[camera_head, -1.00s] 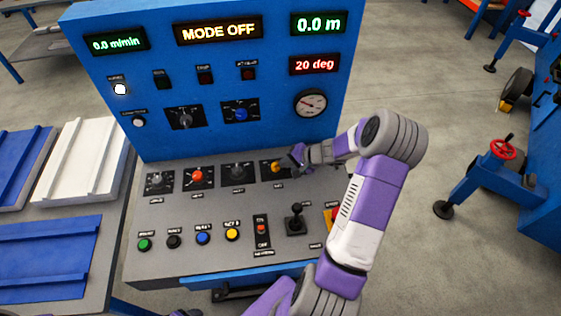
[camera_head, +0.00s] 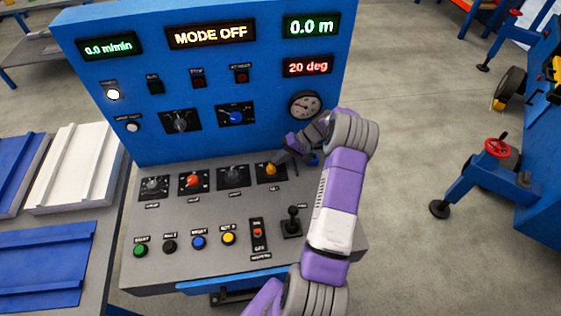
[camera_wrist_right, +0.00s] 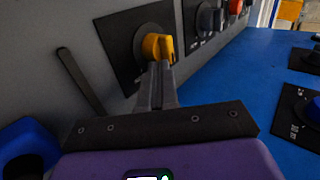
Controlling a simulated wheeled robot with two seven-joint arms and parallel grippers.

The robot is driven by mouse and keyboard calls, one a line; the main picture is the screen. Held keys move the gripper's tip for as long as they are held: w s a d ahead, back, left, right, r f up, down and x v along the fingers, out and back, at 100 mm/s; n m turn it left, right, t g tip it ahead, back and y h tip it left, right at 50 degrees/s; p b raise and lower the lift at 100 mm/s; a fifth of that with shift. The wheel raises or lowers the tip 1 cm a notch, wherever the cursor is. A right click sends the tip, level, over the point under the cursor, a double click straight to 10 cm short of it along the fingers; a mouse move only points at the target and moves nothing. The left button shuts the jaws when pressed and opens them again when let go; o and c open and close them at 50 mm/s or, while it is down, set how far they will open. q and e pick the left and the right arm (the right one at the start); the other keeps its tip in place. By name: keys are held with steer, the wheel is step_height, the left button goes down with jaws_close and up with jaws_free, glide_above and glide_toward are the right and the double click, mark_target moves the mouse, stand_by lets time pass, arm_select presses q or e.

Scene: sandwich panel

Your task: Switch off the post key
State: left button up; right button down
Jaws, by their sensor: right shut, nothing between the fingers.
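The yellow key-like knob (camera_head: 271,169) is at the right end of the row of rotary switches on the sloped desk; its label is too small to read, so I cannot confirm it is the post key. It also shows in the wrist view (camera_wrist_right: 158,46) on a black square plate. My right gripper (camera_head: 283,159) is shut and empty, with its fingertips (camera_wrist_right: 160,70) right at the knob's near end. They seem to touch it, but I cannot tell for sure. My left gripper is not in view.
Left of the knob are a grey (camera_head: 233,175) and a red (camera_head: 193,181) rotary switch. In front are several push buttons, a toggle (camera_head: 257,232) and a black joystick (camera_head: 292,222). The blue upright panel (camera_head: 265,70) rises close behind; its display (camera_head: 211,35) reads MODE OFF.

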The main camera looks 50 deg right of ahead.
steer(key=shift+w, duration=0.5)
steer(key=shift+a, duration=0.15)
steer(key=shift+s+a+f+b, duration=0.2)
steer(key=shift+s+a+b, duration=0.1)
steer(key=shift+a, duration=0.35)
steer(key=shift+h, duration=0.3)
steer(key=v, duration=0.2)
steer(key=p+v, duration=0.1)
steer(key=v, duration=0.2)
steer(key=d+v, duration=0.1)
steer(key=v, duration=0.2)
steer(key=shift+w, duration=0.25)
steer(key=shift+d, duration=0.1)
